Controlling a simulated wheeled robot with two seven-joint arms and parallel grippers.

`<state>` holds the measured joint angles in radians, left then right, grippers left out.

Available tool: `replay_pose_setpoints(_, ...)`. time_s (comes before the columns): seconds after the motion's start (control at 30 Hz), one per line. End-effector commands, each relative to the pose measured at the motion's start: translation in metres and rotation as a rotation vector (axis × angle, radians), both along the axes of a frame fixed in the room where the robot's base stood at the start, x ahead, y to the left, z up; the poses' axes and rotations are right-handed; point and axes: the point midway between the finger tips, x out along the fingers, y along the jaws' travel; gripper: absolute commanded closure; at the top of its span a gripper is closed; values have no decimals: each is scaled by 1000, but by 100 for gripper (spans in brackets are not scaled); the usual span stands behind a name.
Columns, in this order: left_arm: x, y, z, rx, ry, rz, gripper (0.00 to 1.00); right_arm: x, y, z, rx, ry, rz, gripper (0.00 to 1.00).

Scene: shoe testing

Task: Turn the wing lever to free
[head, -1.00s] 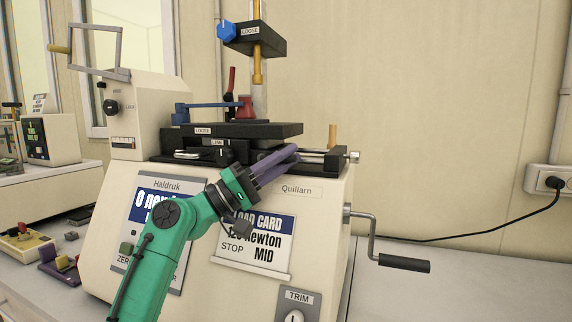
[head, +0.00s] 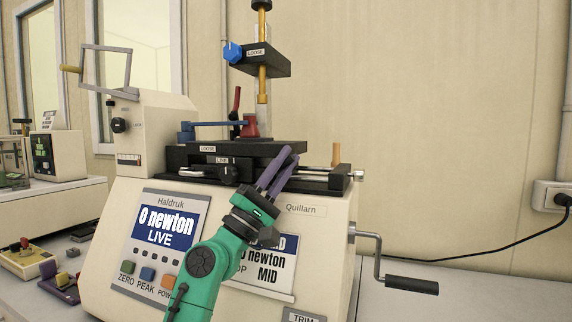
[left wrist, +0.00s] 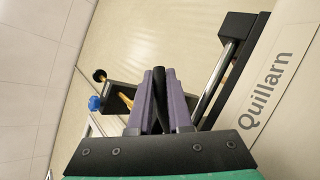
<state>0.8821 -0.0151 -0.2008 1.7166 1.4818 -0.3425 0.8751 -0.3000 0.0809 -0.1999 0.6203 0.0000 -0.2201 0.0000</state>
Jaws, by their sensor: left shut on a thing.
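My left gripper (head: 280,174) reaches up in front of the machine's black slide, at its right half. In the left wrist view its purple fingers (left wrist: 161,100) are shut on a narrow black lever (left wrist: 161,74), which I take to be the wing lever. In the head view the fingers and slide hide this lever, so I cannot read its setting. A black knob (head: 229,173) beside a small label sits on the slide's front, left of the fingers. My right gripper is not in view.
The black slide (head: 180,155) carries a LOOSE label. Above it a bracket (head: 272,60) with a blue knob (head: 232,52) sits on a post. A crank (head: 410,285) juts out at the right. The display (head: 165,226) reads 0 newton, LIVE. A red clamp piece (head: 250,126) stands on top.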

Motion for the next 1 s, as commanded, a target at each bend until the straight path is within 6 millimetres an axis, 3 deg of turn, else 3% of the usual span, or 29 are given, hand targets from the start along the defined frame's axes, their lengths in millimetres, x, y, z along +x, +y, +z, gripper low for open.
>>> replay_pose_setpoints(0.3, 0, 0, -1, -1, 3, -2, 100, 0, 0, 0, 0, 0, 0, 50)
replay_pose_setpoints(0.33, 0, 0, -1, -1, 3, -2, 75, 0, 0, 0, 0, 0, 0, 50)
replay_pose_setpoints(0.37, 0, 0, -1, -1, 3, -2, 70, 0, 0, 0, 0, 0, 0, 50)
replay_pose_setpoints(0.73, -1, 2, -5, -1, 2, 1, 70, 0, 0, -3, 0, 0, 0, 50)
replay_pose_setpoints(1.0, -22, 26, -43, -1, 2, 2, 70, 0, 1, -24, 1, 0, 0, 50)
